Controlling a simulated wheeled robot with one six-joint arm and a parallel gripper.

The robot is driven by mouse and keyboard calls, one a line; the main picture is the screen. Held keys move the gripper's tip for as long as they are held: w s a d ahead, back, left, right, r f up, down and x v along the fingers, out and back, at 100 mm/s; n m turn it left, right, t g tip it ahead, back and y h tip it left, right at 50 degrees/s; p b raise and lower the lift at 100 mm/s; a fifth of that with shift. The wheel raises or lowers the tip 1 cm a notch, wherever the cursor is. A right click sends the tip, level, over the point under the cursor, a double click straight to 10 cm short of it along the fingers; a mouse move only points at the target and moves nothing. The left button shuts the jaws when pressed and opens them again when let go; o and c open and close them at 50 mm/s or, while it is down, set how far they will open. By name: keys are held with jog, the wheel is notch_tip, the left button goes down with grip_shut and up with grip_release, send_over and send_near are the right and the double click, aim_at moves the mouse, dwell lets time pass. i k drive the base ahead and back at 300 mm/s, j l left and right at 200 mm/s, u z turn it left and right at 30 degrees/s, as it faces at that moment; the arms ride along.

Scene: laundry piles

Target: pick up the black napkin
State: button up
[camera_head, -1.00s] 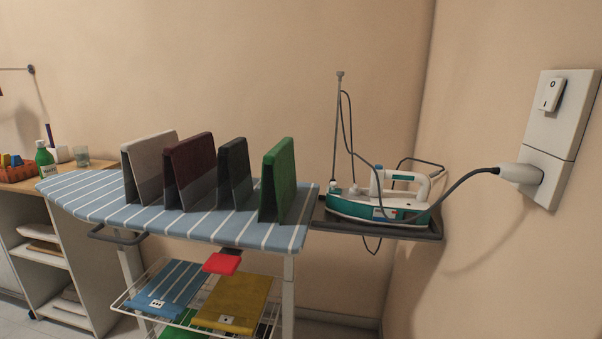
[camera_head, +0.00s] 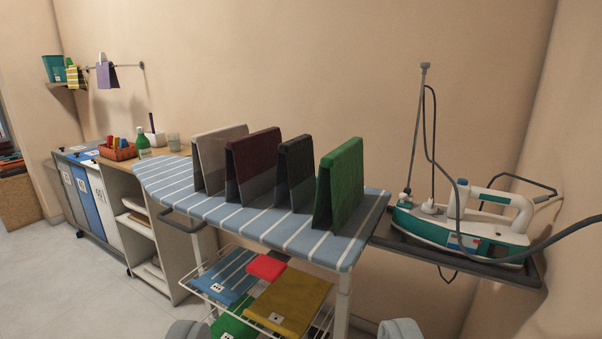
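The black napkin (camera_head: 295,172), dark charcoal in colour, stands folded like a tent on the striped ironing board (camera_head: 262,228). It is between a maroon napkin (camera_head: 254,165) on its left and a green napkin (camera_head: 340,182) on its right. A pale grey napkin (camera_head: 218,155) stands at the far left of the row. My gripper (camera_head: 294,331) shows only as two grey finger ends at the bottom edge, wide apart. It is open, nearer than the board and below it in the picture, and no cloth shows between its fingers.
An iron (camera_head: 465,225) with a cable sits on a dark tray (camera_head: 470,268) at the board's right end. A wire rack under the board holds folded cloths, including a yellow one (camera_head: 288,303) and a red one (camera_head: 267,266). Bare floor (camera_head: 75,285) is at left.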

aim_at(295, 178)
jog(key=i+j+z, duration=0.4)
jog(key=i+j, duration=0.6)
jog(key=i, duration=0.15)
